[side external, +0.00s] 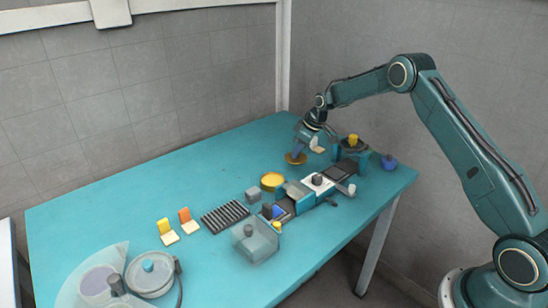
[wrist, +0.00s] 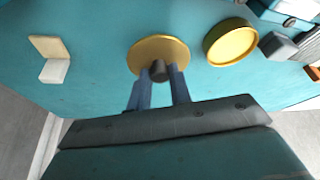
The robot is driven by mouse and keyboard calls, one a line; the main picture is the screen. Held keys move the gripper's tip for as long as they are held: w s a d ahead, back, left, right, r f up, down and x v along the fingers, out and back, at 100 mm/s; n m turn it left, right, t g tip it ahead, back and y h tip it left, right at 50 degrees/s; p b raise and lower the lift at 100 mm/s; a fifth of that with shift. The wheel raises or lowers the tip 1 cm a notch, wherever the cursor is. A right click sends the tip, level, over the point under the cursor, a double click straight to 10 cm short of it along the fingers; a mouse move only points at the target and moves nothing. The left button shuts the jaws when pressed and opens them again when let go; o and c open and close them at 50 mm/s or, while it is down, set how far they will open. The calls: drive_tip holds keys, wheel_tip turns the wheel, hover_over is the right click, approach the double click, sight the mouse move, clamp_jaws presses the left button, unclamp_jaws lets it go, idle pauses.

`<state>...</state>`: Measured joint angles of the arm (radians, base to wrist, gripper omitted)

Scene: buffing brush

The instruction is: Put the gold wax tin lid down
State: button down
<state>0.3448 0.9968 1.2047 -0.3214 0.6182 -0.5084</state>
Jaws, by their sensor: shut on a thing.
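The gold wax tin lid (wrist: 150,50) is a flat gold disc with a dark knob (wrist: 158,71) in the wrist view. My gripper (wrist: 158,76) is shut on this knob, one blue-grey finger on each side. In the side view the lid (side external: 296,159) is under my gripper (side external: 297,153), at or just above the teal table; I cannot tell whether it touches. The open gold wax tin (wrist: 232,43) stands apart, to the right of the lid in the wrist view. In the side view the tin (side external: 272,181) is nearer the camera.
A cream and tan angled block (wrist: 52,62) stands left of the lid in the wrist view. A grey block (side external: 253,194), a black ridged rack (side external: 225,217) and a clear box (side external: 255,241) stand nearer the camera. The table's (side external: 140,185) far left area is clear.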

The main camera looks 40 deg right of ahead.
sight(299, 158)
drive_tip(key=shift+f, duration=2.1)
drive_tip(key=shift+f, duration=0.15)
drive_tip(key=c, duration=1.3)
unclamp_jaws()
drive_tip(key=shift+v, duration=6.15)
